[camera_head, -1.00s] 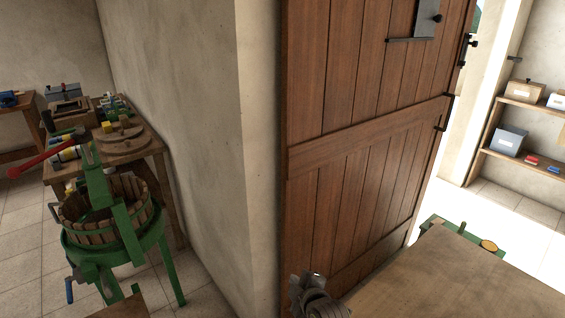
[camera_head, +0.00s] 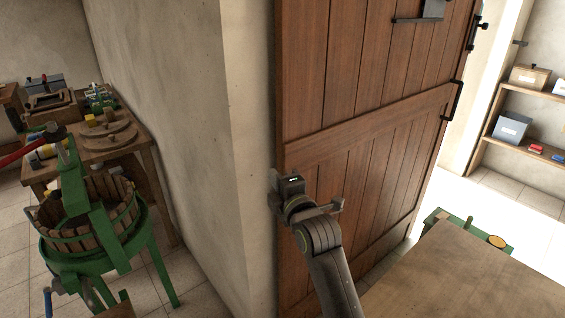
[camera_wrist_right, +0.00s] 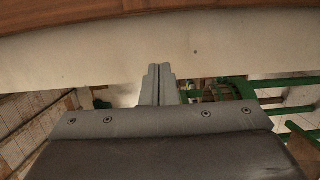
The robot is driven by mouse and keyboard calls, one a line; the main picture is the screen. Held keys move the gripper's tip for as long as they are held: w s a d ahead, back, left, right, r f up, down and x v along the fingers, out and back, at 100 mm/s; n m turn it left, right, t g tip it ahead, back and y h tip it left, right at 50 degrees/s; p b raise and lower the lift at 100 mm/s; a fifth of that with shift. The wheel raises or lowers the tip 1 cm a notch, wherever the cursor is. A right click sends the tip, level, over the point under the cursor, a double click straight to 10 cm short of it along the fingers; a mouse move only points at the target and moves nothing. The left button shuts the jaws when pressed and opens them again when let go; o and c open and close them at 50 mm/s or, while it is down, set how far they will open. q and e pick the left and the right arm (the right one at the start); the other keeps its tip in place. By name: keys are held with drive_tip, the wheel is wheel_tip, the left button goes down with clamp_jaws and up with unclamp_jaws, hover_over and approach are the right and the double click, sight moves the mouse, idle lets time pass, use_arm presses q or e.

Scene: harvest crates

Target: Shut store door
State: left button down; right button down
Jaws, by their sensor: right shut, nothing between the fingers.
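The store door (camera_head: 370,130) is a tall brown plank door with a cross rail. It stands open at an angle, with a bright opening beyond its right edge. A dark pull handle (camera_head: 452,100) is on its right side, and a dark latch shows above it. My right gripper (camera_head: 277,184) is shut and empty, in front of the door's left edge by the wall corner. I cannot tell whether it touches the door. In the right wrist view, the closed fingers (camera_wrist_right: 157,84) point at a pale wall, with a brown wooden band above. My left gripper is out of view.
A pale wall corner (camera_head: 245,150) stands left of the door. A green-framed fruit press (camera_head: 90,225) and a cluttered workbench (camera_head: 115,150) stand farther left. A wooden tabletop (camera_head: 460,280) fills the lower right. Shelves (camera_head: 525,140) stand beyond the opening.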

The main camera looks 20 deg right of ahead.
sight(283, 165)
drive_tip(key=shift+w+d+p, duration=0.3)
drive_tip(key=shift+w+d, duration=0.3)
drive_tip(key=shift+w, duration=0.25)
drive_tip(key=shift+w+d+p, duration=0.3)
drive_tip(key=shift+w+d, duration=0.25)
drive_tip(key=shift+w, duration=0.3)
drive_tip(key=shift+w+d+p, duration=0.3)
drive_tip(key=shift+w+d, duration=0.3)
drive_tip(key=shift+w, duration=0.25)
